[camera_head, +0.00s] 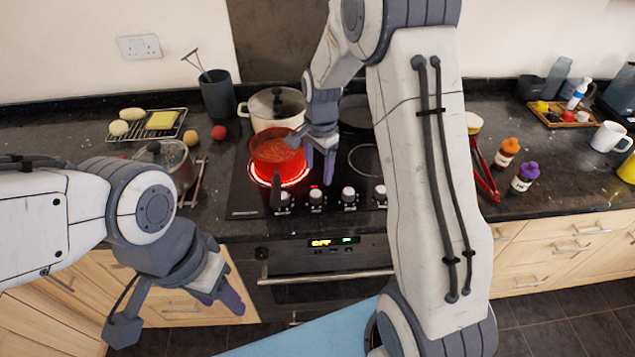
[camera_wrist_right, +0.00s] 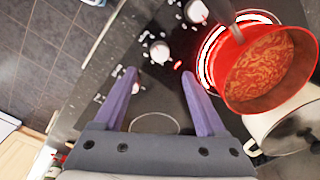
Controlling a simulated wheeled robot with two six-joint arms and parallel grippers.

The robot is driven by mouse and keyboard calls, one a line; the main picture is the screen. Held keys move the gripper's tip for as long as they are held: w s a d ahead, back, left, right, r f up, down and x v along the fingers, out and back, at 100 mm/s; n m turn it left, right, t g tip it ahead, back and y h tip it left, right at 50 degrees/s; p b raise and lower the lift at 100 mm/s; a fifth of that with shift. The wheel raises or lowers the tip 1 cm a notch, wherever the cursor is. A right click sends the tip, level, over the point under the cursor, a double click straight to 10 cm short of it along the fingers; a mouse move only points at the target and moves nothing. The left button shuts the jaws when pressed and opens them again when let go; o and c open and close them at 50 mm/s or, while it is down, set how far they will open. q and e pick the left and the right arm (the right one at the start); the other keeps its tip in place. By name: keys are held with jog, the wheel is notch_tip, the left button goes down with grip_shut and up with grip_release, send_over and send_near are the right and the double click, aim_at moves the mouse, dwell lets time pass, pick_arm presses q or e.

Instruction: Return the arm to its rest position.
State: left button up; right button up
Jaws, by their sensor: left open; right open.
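My right arm reaches over the hob from the right. Its gripper (camera_head: 320,165) is just right of a red pot (camera_head: 265,150) and above the hob's front knobs. In the right wrist view the gripper (camera_wrist_right: 157,76) is open, with nothing between its fingers; the red pot (camera_wrist_right: 262,90) is to their right, apart from them. My left gripper (camera_head: 226,297) is open and empty in front of the cabinets, left of the oven. The red pot holds red-orange food and sits on a glowing burner (camera_head: 296,180).
A cream lidded pot (camera_head: 272,122) stands behind the red pot. A glass-lidded pot (camera_head: 172,165), cooling rack (camera_head: 160,131) and dark utensil holder (camera_head: 218,96) are at left. Red tongs (camera_head: 484,172), two small bottles (camera_head: 507,150) and a white mug (camera_head: 608,137) are at right.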

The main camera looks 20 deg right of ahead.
jog(key=shift+r, duration=0.95)
